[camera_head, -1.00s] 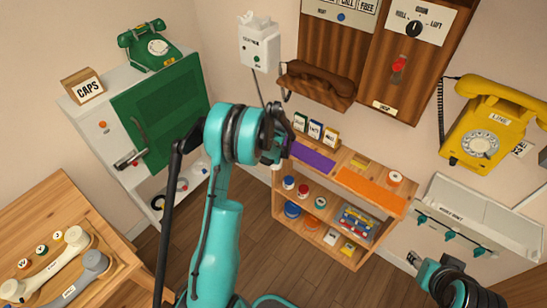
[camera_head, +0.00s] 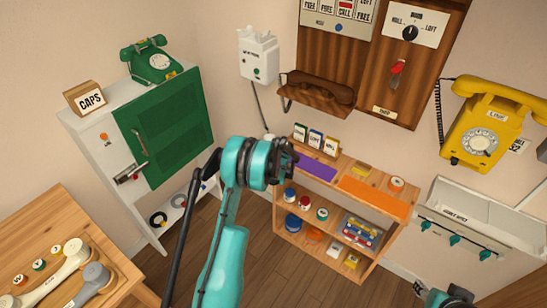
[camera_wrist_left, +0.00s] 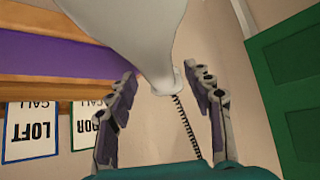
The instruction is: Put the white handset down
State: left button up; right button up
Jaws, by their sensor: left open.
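A white handset with a dark coiled cord (camera_wrist_left: 186,125) shows in the left wrist view (camera_wrist_left: 150,40). Its narrow lower end is between the fingers of my left gripper (camera_wrist_left: 165,88), which stand apart with gaps visible. In the head view a small white part (camera_head: 269,137) shows just behind my left gripper (camera_head: 288,158); the rest is hidden by the arm. The white wall box (camera_head: 257,55) is above, with a cord hanging from it. Another off-white handset (camera_head: 58,270) lies on the wooden table at lower left. My right arm (camera_head: 447,298) shows only at the bottom edge; its fingers are unclear.
A wooden shelf with purple (camera_head: 316,166) and orange (camera_head: 374,197) mats stands beside my left gripper. A green-doored cabinet (camera_head: 163,128) is to the left. A brown handset (camera_head: 318,93) and yellow phone (camera_head: 489,122) are on the wall. Open floor lies between cabinet and shelf.

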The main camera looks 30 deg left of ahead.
pick_arm(q)
jog(key=shift+r, duration=0.15)
grip_shut()
